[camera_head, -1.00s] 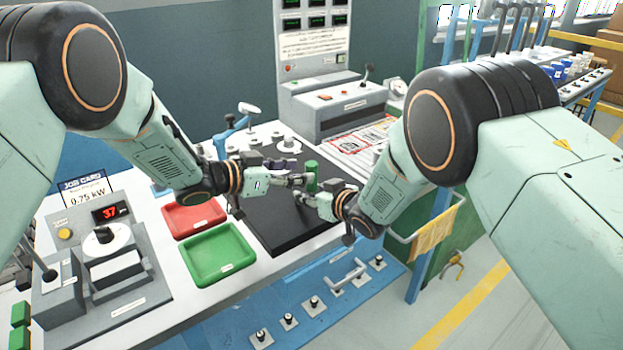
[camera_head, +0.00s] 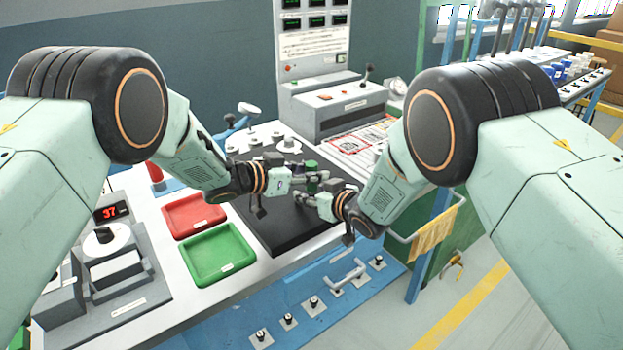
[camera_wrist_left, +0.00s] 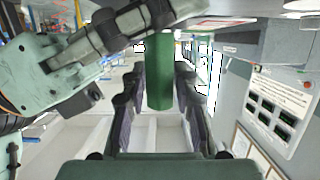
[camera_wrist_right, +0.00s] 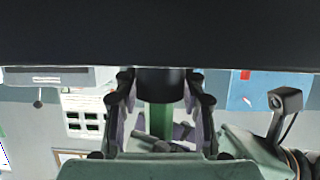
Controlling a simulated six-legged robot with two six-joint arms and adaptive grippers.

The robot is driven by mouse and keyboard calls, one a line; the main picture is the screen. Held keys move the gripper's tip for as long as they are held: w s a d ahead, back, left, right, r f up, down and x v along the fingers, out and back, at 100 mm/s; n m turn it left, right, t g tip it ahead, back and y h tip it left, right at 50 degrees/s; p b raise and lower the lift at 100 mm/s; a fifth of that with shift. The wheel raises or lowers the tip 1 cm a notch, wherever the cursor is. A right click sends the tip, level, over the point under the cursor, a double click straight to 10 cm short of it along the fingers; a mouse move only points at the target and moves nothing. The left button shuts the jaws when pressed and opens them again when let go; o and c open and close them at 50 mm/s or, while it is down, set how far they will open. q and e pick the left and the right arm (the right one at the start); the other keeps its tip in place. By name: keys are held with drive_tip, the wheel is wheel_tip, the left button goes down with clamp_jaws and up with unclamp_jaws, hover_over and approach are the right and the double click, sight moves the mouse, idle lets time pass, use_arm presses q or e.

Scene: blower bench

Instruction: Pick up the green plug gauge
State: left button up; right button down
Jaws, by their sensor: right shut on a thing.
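The green plug gauge (camera_head: 311,165) stands upright above the black mat, its top showing over the fingers in the head view. My right gripper (camera_head: 311,192) is shut on it. My left gripper (camera_head: 318,180) comes in from the left at the gauge. In the left wrist view the green cylinder (camera_wrist_left: 159,75) lies between my left fingers, which are apart with gaps on both sides. My right gripper crosses the upper left of that view. In the right wrist view the gauge (camera_wrist_right: 157,118) is between my right fingers, with a dark wider part above it.
The black mat (camera_head: 275,228) lies under both grippers. A red tray (camera_head: 194,216) and a green tray (camera_head: 220,254) stand to its left. A grey control box (camera_head: 340,108) stands behind. A blue panel with several knobs runs along the front.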

use_arm(q)
clamp_jaws()
wheel_tip(320, 180, up, 10)
idle(0.6)
use_arm(e)
drive_tip(key=c, duration=0.7)
unclamp_jaws()
